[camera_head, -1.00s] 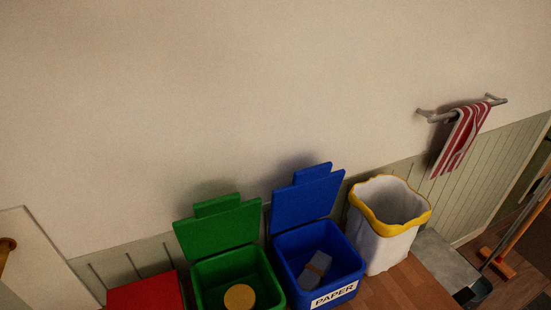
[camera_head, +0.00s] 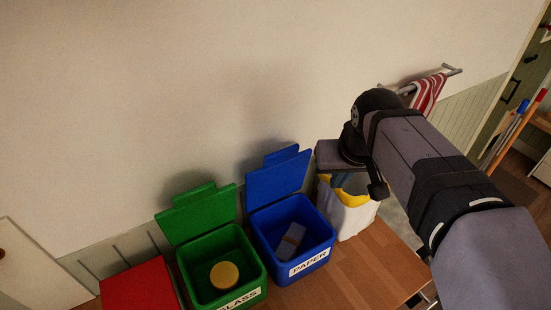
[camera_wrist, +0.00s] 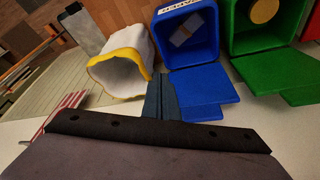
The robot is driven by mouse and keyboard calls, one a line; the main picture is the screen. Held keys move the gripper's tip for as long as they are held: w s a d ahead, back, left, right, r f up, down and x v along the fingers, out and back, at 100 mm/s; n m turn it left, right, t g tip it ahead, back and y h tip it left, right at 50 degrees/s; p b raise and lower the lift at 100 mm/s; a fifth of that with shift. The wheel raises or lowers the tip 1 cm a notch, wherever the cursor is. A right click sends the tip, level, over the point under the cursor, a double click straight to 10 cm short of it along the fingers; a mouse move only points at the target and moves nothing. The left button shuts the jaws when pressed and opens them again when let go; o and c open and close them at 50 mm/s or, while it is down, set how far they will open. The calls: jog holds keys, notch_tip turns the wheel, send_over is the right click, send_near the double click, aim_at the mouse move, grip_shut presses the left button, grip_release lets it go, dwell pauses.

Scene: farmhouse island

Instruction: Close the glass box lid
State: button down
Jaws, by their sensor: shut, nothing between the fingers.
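The green glass box (camera_head: 255,270) stands in the lower middle of the head view, with a partly cut-off white GLASS label on its front. Its green lid (camera_head: 197,217) is open, tilted up and back near the wall. A round yellow object (camera_head: 224,275) lies inside. In the wrist view the box (camera_wrist: 268,40) is at the upper right, with its lid (camera_wrist: 278,78) below it. My gripper (camera_head: 340,182) is shut and empty, in front of the white bin and right of the blue box. Its blue-grey fingers also show in the wrist view (camera_wrist: 160,92).
The blue paper box (camera_head: 310,232), also with its lid (camera_head: 278,178) up, stands between the glass box and my gripper. A red box (camera_head: 138,288) is left of the glass box. A white bin (camera_head: 345,218) and a striped towel (camera_head: 428,95) are at right.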

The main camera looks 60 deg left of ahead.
jog(key=s+a+r+n+y+p, duration=0.1)
jog(key=s+a+r+n, duration=0.3)
jog(key=s+a, duration=0.65)
notch_tip(320, 180, up, 6)
jog(key=n+g+y+p, duration=0.1)
jog(key=g+y, duration=0.1)
send_over(195, 188)
jog(key=d, duration=0.1)
jog(key=shift+a+f+p, duration=0.25)
jog(key=shift+f+p, duration=0.55)
jog(key=shift+f, duration=0.75)
jog(key=shift+a+f+p, duration=0.2)
jog(key=shift+f+p, duration=0.6)
jog(key=shift+f, duration=0.7)
jog(key=shift+a+f+p, duration=0.25)
jog(key=shift+f+p, duration=0.55)
jog(key=shift+f, duration=0.75)
jog(key=shift+d+f+b, duration=0.15)
jog(key=shift+f+b, duration=0.05)
jog(key=shift+b, duration=0.15)
